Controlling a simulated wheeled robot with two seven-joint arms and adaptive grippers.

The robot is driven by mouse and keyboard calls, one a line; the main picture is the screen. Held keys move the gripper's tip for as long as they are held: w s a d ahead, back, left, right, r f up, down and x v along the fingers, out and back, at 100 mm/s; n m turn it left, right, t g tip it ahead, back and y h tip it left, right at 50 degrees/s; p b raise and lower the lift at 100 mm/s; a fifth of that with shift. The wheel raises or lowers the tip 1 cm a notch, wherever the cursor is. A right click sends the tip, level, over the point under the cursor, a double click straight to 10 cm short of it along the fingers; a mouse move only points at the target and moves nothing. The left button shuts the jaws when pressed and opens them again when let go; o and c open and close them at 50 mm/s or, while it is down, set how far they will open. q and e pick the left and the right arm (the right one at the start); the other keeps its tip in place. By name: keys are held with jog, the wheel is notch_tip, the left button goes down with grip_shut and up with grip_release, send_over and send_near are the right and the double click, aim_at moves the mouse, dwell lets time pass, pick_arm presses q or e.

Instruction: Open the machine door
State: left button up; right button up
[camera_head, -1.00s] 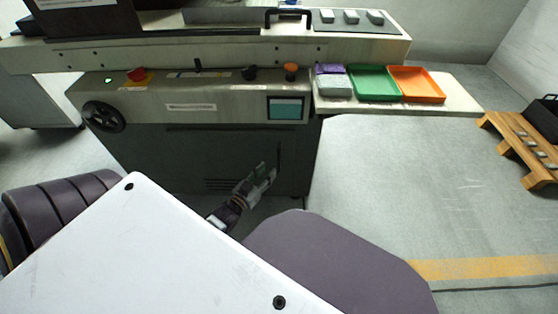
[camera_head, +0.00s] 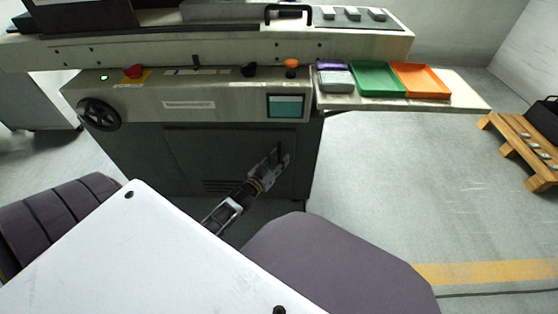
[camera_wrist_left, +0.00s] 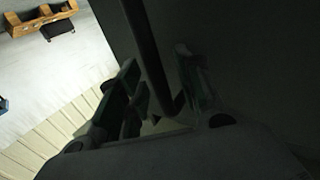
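The machine door (camera_head: 205,160) is the dark panel on the lower front of the machine and looks closed. Its dark upright bar handle (camera_head: 280,150) is near the panel's right side. My left gripper (camera_head: 279,160) is at this handle in the head view and partly hides it. In the left wrist view the handle bar (camera_wrist_left: 150,55) runs down between the two spread fingers of my left gripper (camera_wrist_left: 163,88), with gaps visible beside it. The fingers are not closed on it. My right gripper is not in view.
A handwheel (camera_head: 99,114), a red button (camera_head: 133,71) and a small screen (camera_head: 286,106) are on the machine's front above the door. A side shelf holds a green tray (camera_head: 378,91) and an orange tray (camera_head: 447,94). The floor at right is open, with a wooden pallet (camera_head: 525,150) beyond.

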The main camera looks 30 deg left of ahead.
pick_arm(q)
jog(key=shift+w, duration=0.1)
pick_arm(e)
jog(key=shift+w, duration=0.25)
pick_arm(q)
jog(key=shift+c, duration=0.5)
grip_shut()
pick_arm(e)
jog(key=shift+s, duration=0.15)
pick_arm(q)
jog(key=shift+s, duration=0.2)
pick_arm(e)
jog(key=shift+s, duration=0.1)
